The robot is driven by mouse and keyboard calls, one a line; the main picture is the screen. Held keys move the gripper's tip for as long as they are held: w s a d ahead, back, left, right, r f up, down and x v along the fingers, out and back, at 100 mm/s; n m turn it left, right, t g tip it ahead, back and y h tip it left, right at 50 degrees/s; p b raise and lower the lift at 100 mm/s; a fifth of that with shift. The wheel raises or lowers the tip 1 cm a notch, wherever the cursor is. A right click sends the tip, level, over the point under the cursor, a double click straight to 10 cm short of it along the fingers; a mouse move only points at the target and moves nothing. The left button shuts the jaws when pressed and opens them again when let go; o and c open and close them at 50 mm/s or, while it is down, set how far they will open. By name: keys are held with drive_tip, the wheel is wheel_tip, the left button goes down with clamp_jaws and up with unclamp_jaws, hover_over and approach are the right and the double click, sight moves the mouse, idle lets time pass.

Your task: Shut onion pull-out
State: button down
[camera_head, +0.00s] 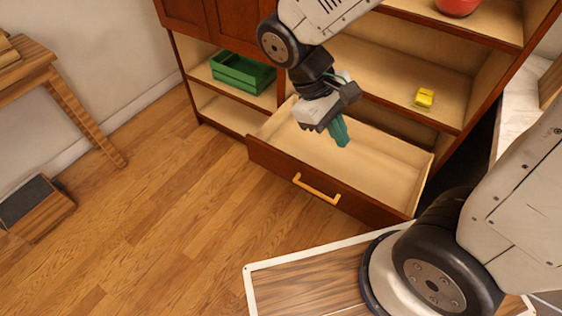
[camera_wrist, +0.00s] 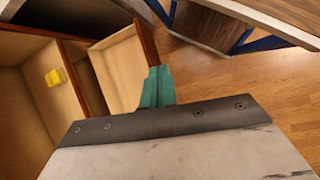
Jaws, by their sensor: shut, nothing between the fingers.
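The pull-out (camera_head: 340,160) is a wooden drawer with a dark red-brown front and a yellow handle (camera_head: 316,189). It stands open at the bottom of the cabinet, and the part of its inside that shows is empty. My gripper (camera_head: 341,134), with teal fingers, is shut and empty above the drawer's inside, behind its front panel. In the wrist view the teal fingers (camera_wrist: 157,87) show beside the drawer (camera_wrist: 122,68). No onion shows in either view.
The cabinet's open shelves hold a green crate (camera_head: 243,72), a yellow block (camera_head: 424,98) and a red round object (camera_head: 457,6). A wooden table (camera_head: 60,85) stands at the left. The floor (camera_head: 170,200) before the drawer's left side is clear.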

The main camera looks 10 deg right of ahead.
drive_tip(key=w+a+f+n+t+h, duration=0.1)
drive_tip(key=w+a+f+n+h, duration=0.1)
drive_tip(key=w+f+n+h, duration=0.3)
drive_tip(key=w+a+f+n+t, duration=0.1)
drive_tip(key=a+f+n, duration=0.15)
drive_tip(key=f, duration=0.55)
drive_tip(key=n+t+y, duration=0.1)
drive_tip(key=n+t, duration=0.8)
drive_tip(key=n, duration=0.3)
approach(285, 159)
drive_tip(key=x, duration=0.5)
drive_tip(key=shift+s+d+f, duration=0.15)
drive_tip(key=shift+s+f, duration=0.05)
drive_tip(key=shift+w+d+t, duration=0.3)
drive_tip(key=shift+w+d, duration=0.1)
drive_tip(key=shift+w, duration=0.05)
